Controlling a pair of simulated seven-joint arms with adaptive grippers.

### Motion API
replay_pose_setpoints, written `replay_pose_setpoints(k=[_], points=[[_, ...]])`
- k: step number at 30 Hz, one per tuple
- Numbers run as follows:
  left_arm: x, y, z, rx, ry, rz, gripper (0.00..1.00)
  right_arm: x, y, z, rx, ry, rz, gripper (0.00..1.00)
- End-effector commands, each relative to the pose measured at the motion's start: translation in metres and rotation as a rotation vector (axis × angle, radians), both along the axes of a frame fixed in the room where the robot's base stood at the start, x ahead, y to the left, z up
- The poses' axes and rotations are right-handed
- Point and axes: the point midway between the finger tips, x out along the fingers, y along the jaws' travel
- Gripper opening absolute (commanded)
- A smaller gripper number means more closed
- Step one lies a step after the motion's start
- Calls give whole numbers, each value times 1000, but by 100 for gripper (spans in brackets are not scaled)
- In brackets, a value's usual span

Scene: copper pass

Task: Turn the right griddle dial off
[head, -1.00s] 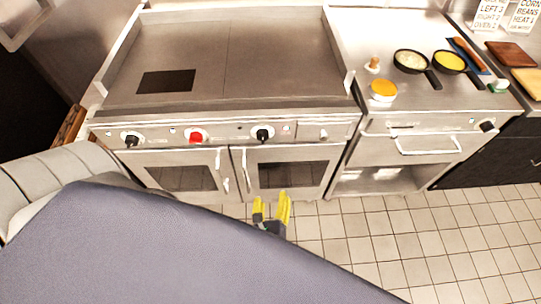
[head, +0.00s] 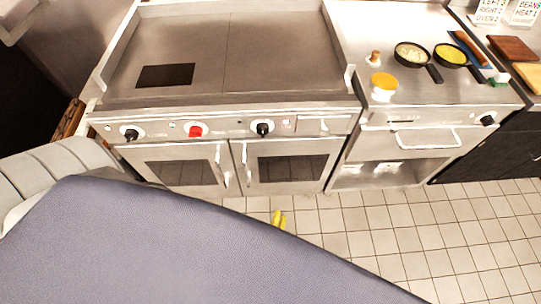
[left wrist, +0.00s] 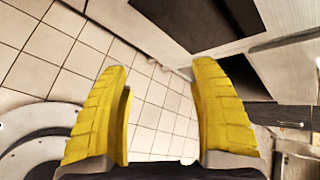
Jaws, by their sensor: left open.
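The griddle front carries a row of knobs in the head view: a black left dial (head: 131,134), a red dial (head: 196,131) in the middle, and a black right dial (head: 263,128). The right dial's pointer is too small to read for certain. My left gripper (head: 279,219) shows only its yellow fingertips, low in front of the oven doors and well below the right dial; my own arm hides the rest. In the left wrist view the left gripper (left wrist: 162,115) is open and empty, with floor tiles between its fingers. My right gripper is not in view.
The griddle plate (head: 270,50) is above the panel, with oven doors (head: 290,165) and their handles below. At right, a counter holds two pans (head: 412,55), an orange-topped container (head: 383,85) and cutting boards (head: 512,48). The tiled floor (head: 400,225) is clear.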

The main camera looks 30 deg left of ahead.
Motion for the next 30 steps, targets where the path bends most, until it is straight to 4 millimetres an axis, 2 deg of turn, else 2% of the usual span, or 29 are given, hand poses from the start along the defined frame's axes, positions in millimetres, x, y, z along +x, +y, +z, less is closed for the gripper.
replay_pose_setpoints(k=[9, 24, 27, 28, 30], points=[[-7, -3, -14, -54, 22, 18, 62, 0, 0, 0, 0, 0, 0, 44], [-7, -3, -15, -60, 22, 21, 62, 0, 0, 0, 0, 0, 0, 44], [-7, -6, -16, -106, 12, 40, 62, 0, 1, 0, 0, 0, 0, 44], [-8, -9, -18, -149, 11, 55, 62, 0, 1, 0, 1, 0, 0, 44], [-23, -19, -40, -263, 49, 99, 62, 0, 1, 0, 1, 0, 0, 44]])
